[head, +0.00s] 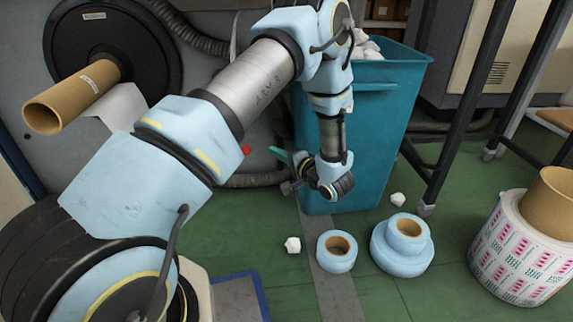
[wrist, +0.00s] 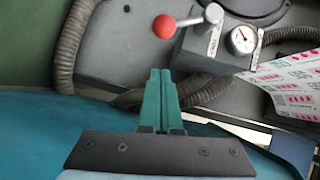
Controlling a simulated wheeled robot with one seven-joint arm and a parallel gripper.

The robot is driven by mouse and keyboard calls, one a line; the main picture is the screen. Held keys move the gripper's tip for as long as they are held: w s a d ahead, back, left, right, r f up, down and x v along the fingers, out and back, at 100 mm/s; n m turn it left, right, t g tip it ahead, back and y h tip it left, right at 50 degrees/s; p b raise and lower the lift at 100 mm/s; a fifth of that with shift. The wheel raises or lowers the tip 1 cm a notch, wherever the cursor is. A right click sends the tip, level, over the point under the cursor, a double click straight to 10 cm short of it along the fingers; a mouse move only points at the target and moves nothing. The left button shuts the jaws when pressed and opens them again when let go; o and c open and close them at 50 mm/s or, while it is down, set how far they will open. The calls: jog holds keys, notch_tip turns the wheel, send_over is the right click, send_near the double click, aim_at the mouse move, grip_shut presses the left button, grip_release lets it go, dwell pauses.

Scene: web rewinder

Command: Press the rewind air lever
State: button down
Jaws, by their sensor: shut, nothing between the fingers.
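The rewind air lever shows in the wrist view as a red ball knob (wrist: 164,27) on a short metal arm, mounted on a grey box beside a round pressure gauge (wrist: 241,40). In the head view only a bit of red (head: 246,150) shows beside my arm; the rest of the lever is hidden. My gripper (wrist: 160,72) has its green fingers shut together with nothing between them. In the wrist view the fingertips are below the red knob in the picture and apart from it.
A teal bin (head: 375,125) stands close beside my gripper. Ribbed hoses (wrist: 68,45) run along the machine. A cardboard core (head: 75,95) sticks out from the black disc. Blue rolls (head: 337,252) and a printed roll (head: 515,250) are on the green floor.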

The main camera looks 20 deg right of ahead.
jog(key=shift+w+a+f+b, duration=0.25)
jog(key=shift+w+a+b, duration=0.4)
jog(key=shift+w+a, duration=0.4)
jog(key=shift+w+a+f+b, duration=0.25)
jog(key=shift+w+a+b, duration=0.45)
jog(key=shift+a, duration=0.5)
jog(key=shift+w+f, duration=0.1)
